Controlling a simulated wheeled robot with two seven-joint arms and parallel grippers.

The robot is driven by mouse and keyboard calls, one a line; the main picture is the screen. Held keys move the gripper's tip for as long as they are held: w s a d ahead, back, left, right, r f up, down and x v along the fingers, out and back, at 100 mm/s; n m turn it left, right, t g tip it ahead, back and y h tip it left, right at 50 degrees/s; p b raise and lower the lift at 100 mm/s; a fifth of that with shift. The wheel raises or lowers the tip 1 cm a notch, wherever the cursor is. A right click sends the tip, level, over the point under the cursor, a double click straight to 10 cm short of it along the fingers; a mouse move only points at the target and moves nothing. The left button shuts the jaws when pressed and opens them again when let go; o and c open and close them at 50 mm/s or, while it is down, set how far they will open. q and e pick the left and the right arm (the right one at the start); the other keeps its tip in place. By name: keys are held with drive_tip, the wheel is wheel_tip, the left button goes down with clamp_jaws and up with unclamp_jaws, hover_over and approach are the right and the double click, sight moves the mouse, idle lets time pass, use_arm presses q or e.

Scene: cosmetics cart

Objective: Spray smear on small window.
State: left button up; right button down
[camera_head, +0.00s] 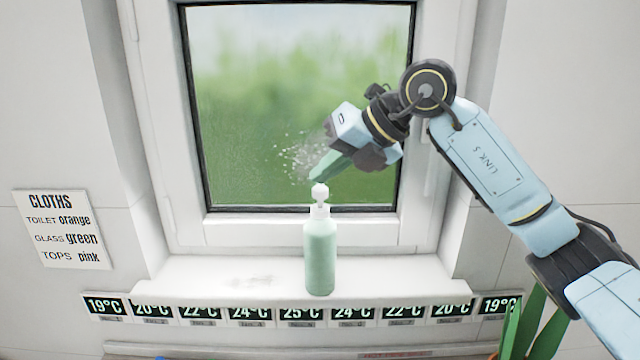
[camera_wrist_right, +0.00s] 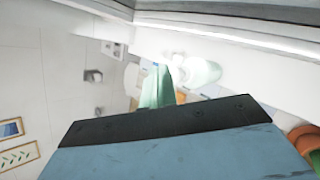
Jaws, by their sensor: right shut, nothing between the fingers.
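The small window (camera_head: 265,75) has a dark inner edge and a white frame. A patch of white specks (camera_head: 298,152) shows on its lower middle pane, partly behind my right gripper; I cannot tell smear from droplets. A pale green bottle (camera_head: 320,255) with a white pump top stands upright on the sill, below the gripper. My right gripper (camera_head: 318,176) is shut and empty, its green fingers pointing down-left just above the pump top. In the wrist view the shut fingers (camera_wrist_right: 158,88) show beside the bottle (camera_wrist_right: 202,72). My left gripper is not in view.
The white sill (camera_head: 200,275) has a faint grey smudge (camera_head: 248,281) left of the bottle. A row of temperature displays (camera_head: 250,313) runs along its front. A cloths sign (camera_head: 62,230) hangs at left.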

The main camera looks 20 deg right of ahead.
sight(327, 189)
drive_tip(key=shift+r+p, duration=2.2)
drive_tip(key=shift+r, duration=0.8)
drive_tip(key=shift+f, duration=0.1)
